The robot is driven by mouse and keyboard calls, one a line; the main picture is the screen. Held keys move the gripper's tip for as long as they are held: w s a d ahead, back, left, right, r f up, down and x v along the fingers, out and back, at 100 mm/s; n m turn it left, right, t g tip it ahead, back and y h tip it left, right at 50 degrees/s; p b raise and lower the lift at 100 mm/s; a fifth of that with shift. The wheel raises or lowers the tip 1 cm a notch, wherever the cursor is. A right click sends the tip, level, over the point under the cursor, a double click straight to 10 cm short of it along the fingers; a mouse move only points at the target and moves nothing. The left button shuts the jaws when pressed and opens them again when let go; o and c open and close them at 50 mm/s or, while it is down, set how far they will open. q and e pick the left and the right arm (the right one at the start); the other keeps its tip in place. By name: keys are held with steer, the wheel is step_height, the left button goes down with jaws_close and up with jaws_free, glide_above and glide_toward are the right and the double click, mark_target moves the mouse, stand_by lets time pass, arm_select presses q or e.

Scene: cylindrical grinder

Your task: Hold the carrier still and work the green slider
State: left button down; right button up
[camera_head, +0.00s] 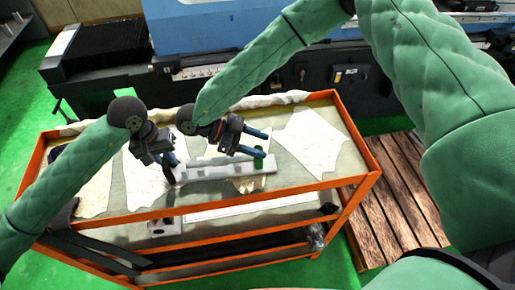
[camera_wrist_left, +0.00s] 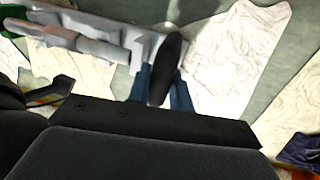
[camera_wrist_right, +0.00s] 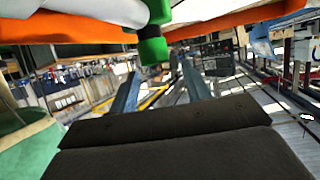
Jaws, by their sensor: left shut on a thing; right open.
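The carrier (camera_head: 225,171) is a pale grey bar lying along the table top in the head view, and it also shows at the upper left of the left wrist view (camera_wrist_left: 90,45). My left gripper (camera_head: 172,162) is at its left end, shut on a black oval part (camera_wrist_left: 170,65) there. The green slider (camera_head: 260,158) sits near the carrier's right end. My right gripper (camera_head: 264,143) is open, its blue fingertips close to the slider. In the right wrist view the slider (camera_wrist_right: 153,46) is just ahead of the fingertips, between them; I see no grip on it.
The table (camera_head: 364,160) has an orange frame with a lower shelf. Several pale crumpled cloths (camera_head: 312,142) lie on its top. A blue and black machine (camera_head: 230,28) stands behind it. A wooden slatted platform (camera_head: 390,205) is on the right on the green floor.

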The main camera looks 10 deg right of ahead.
step_height(320, 180, up, 7)
steer(key=shift+f, duration=0.15)
stand_by(0.4)
arm_select(q)
steer(key=c, duration=1.2)
jaws_free()
steer(key=shift+o, duration=0.2)
steer(key=shift+r, duration=0.1)
step_height(320, 180, up, 12)
steer(key=a, duration=0.2)
steer(key=shift+a+f, duration=0.2)
steer(key=shift+f, duration=0.05)
steer(key=shift+w, duration=0.1)
arm_select(e)
steer(key=shift+f, duration=0.1)
